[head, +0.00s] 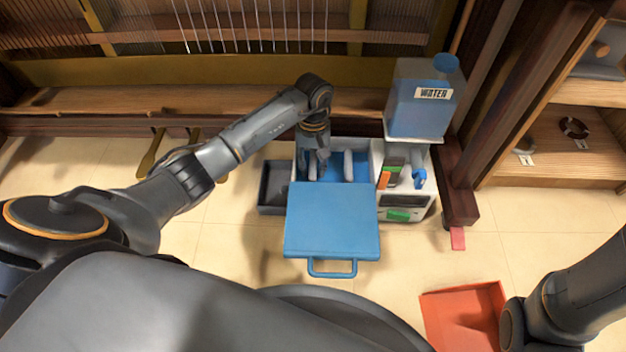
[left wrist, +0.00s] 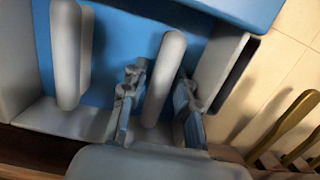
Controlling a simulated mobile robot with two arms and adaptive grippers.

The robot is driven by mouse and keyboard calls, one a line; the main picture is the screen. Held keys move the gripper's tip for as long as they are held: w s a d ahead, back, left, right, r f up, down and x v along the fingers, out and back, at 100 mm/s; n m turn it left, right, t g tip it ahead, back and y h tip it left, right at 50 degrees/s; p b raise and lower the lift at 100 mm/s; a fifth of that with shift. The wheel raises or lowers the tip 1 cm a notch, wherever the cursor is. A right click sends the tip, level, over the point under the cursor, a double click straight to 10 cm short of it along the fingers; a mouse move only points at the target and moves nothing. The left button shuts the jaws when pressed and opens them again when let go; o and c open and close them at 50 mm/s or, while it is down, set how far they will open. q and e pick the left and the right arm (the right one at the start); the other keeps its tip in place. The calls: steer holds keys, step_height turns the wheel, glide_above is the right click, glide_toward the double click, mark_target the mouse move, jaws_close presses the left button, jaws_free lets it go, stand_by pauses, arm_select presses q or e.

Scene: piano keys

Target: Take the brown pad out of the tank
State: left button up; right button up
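The tank (head: 364,150) is a white box with a blue inside, below the piano. A blue panel with a handle (head: 332,220) covers its near side. Two pale grey upright pads with rounded tops stand inside; one (head: 348,165) shows right of my left gripper (head: 318,160). In the left wrist view the open fingers (left wrist: 158,85) stand on either side of one pale pad (left wrist: 165,70), with gaps showing; contact cannot be told. The other pale pad (left wrist: 67,55) stands to the left. No pad looks clearly brown. My right gripper is out of view.
A dark grey tray (head: 273,187) adjoins the left. A red tray (head: 465,313) lies on the floor by my right arm. A wooden pillar stands right.

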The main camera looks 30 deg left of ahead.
arm_select(q)
steer(key=shift+f, duration=0.25)
stand_by(0.3)
jaws_close()
